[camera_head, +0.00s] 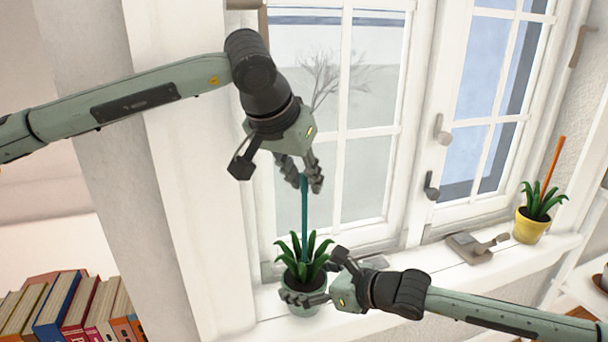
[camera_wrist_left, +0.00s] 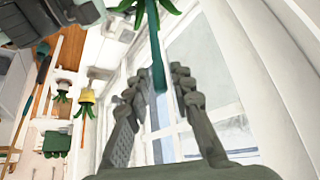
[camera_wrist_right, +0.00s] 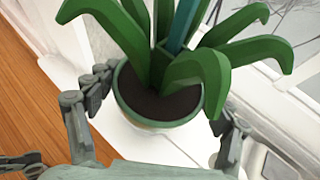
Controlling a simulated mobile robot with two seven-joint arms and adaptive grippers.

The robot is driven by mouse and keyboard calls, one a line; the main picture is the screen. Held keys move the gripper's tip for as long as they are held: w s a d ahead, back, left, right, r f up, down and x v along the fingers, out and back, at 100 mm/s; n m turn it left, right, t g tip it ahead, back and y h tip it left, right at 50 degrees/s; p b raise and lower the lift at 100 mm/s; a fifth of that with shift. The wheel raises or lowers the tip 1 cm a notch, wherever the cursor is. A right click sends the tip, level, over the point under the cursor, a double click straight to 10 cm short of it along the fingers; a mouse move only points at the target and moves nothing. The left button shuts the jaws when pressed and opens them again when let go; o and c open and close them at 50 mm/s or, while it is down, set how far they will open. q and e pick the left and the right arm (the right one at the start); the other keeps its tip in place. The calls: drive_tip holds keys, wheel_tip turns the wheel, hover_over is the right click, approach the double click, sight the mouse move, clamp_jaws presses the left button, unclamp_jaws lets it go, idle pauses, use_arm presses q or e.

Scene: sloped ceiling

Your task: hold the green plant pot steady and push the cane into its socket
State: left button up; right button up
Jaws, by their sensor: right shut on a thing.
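The green plant pot (camera_head: 306,309) stands on the windowsill with a leafy plant in dark soil. My right gripper (camera_head: 318,280) is shut on the pot, one finger on each side of it; the right wrist view also shows the pot (camera_wrist_right: 155,122) between the fingers. A teal cane (camera_head: 304,215) stands nearly upright among the leaves; it also shows in the right wrist view (camera_wrist_right: 180,25). Leaves hide its lower end, so I cannot tell how deep it sits. My left gripper (camera_head: 303,180) is open around the cane's top, with gaps beside the cane (camera_wrist_left: 158,60) in the left wrist view.
A yellow pot (camera_head: 531,230) with a plant and an orange cane stands farther right on the sill. A grey metal object (camera_head: 475,246) lies left of it. The window (camera_head: 345,120) is close behind my left gripper. Books (camera_head: 70,305) stand at lower left.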

use_arm(q)
drive_tip(key=shift+o, duration=0.8)
drive_tip(key=v, duration=1.2)
use_arm(e)
drive_tip(key=o, duration=1.7)
drive_tip(key=shift+o, duration=0.2)
